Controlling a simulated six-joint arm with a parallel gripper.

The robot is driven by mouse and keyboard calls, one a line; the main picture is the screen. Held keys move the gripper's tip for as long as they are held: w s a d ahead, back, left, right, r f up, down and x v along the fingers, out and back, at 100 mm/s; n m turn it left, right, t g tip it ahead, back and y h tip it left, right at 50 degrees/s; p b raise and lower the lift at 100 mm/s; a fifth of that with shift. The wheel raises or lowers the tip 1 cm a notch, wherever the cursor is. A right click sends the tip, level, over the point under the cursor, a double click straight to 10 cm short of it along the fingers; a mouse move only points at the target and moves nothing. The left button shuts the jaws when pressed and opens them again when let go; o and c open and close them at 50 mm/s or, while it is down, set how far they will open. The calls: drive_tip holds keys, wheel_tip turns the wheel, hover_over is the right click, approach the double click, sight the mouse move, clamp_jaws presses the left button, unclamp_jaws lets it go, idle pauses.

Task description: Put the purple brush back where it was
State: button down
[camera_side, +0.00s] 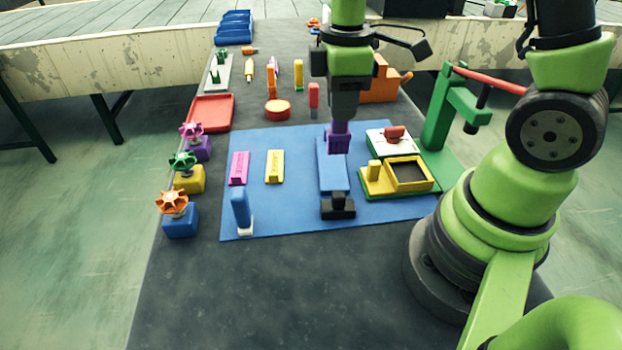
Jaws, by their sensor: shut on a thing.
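The purple brush (338,141) is in the jaws of my gripper (341,121), which points straight down. The brush is directly below the fingers, and its upper part is hidden by them. It appears over the far end of a long light-blue block (333,175) on the blue mat (290,215). I cannot tell whether the brush touches the block. A black piece (338,206) sits at the near end of that block.
A blue upright tool with a white foot (242,212) stands at the mat's near left. Magenta (239,168) and yellow (275,167) bars lie left of the block. A yellow box (408,174) stands right. Knobbed blocks (180,218) line the left edge. The near tabletop is clear.

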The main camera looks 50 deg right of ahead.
idle(0.4)
drive_tip(key=shift+w+a+n, duration=0.2)
drive_tip(key=shift+a+n, duration=0.2)
drive_tip(key=shift+n, duration=0.3)
drive_tip(key=w+a+n, duration=0.2)
drive_tip(key=a+n, duration=0.7)
drive_tip(key=n, duration=0.8)
drive_tip(key=shift+w+a+f, duration=0.15)
drive_tip(key=shift+a+f, duration=0.2)
drive_tip(key=shift+f, duration=0.1)
wheel_tip(320, 180, down, 8)
drive_tip(key=shift+r, duration=0.25)
drive_tip(key=shift+f, duration=0.6)
